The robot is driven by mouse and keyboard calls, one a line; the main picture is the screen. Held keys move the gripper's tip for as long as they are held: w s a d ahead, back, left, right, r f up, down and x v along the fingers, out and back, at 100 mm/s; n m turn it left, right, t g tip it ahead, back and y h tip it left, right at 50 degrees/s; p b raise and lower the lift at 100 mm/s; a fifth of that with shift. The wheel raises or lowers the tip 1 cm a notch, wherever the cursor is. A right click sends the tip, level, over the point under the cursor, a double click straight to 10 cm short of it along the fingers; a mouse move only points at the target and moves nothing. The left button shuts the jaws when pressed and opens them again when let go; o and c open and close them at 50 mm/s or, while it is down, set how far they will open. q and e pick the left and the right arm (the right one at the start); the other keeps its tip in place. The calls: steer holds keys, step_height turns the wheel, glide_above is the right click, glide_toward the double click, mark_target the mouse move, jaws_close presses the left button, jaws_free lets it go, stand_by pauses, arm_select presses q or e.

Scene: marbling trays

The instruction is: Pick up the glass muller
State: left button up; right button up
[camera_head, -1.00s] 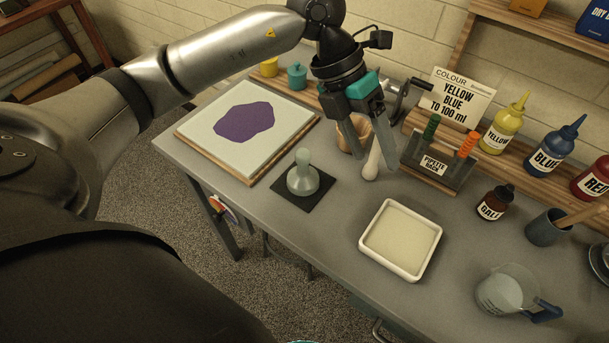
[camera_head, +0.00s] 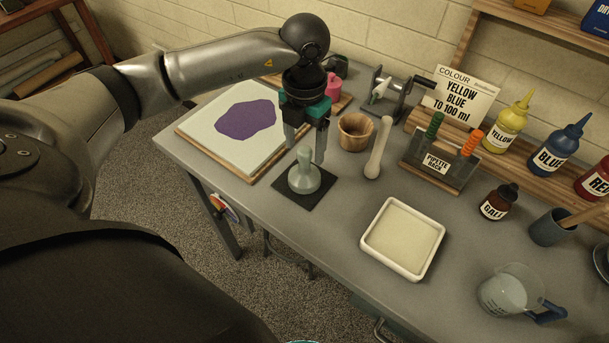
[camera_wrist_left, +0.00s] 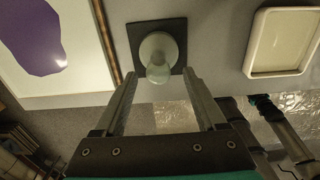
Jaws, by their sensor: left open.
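The glass muller (camera_head: 304,177) stands upright on a dark square mat (camera_head: 325,195) on the grey table. It is pale green glass with a round base and a knobbed handle. My left gripper (camera_head: 306,154) is open and points down, just behind and above the muller's handle, with its fingers to either side in the head view. In the left wrist view the muller (camera_wrist_left: 158,52) stands beyond the open fingertips (camera_wrist_left: 160,76), roughly centred between them. The fingers hold nothing.
A board with a purple patch (camera_head: 200,137) lies left of the muller. A white tray (camera_head: 366,238) sits at front right. A pipette rack (camera_head: 445,175) and bottles stand farther right.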

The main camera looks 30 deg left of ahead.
mark_target(305, 160)
arm_select(q)
steer(key=shift+w+a+f, duration=0.1)
steer(key=shift+w+f, duration=0.05)
steer(key=shift+f, duration=2.6)
steer(key=shift+c, duration=0.2)
jaws_close()
steer(key=shift+r, duration=0.1)
